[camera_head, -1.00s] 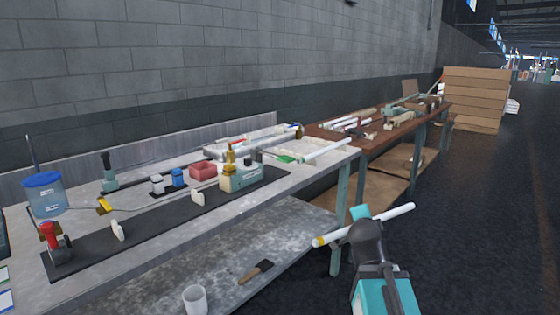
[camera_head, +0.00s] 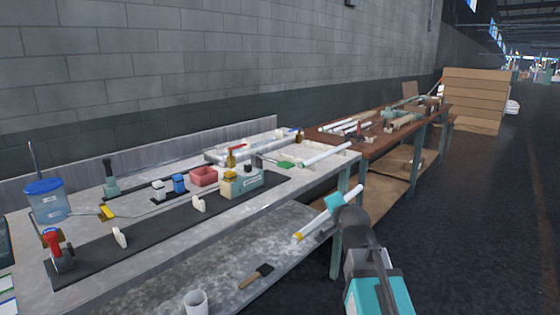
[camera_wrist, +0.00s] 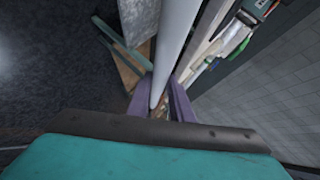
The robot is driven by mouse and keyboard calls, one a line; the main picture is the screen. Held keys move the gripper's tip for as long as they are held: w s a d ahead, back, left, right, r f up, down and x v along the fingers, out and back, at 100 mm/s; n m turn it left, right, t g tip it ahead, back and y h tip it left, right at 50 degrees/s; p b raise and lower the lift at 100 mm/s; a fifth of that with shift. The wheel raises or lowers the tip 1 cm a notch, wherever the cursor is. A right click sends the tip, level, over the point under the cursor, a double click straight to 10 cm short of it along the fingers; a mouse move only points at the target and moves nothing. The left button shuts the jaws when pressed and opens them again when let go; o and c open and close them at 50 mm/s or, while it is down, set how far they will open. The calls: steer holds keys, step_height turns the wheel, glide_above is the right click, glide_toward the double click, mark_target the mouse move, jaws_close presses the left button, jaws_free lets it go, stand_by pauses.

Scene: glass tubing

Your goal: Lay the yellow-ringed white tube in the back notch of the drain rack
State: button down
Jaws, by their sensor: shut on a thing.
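My gripper (camera_head: 335,202) is shut on the white tube (camera_head: 315,223) and holds it in the air in front of the grey bench's right end. The tube slants, its yellow-ringed end low and to the left. In the wrist view my gripper (camera_wrist: 160,104) has its two purple fingers either side of the tube (camera_wrist: 177,35), which runs up out of the picture. A pale, low frame (camera_head: 345,157) at the bench's back right, with tubes lying on it, may be the drain rack. Its notches are too small to make out.
The grey bench (camera_head: 150,245) holds a blue-lidded bucket (camera_head: 45,200), a red box (camera_head: 204,176) and a beige and green device (camera_head: 240,183). A brown bench (camera_head: 385,140) with more tubes stands beyond. A bench leg (camera_head: 337,255) is close to the held tube. Dark floor lies open at right.

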step_height(320, 180, up, 11)
steer(key=p, duration=1)
step_height(320, 180, down, 7)
steer(key=s, duration=0.1)
steer(key=shift+s+r, duration=0.15)
steer(key=shift+s, duration=0.2)
stand_by(0.5)
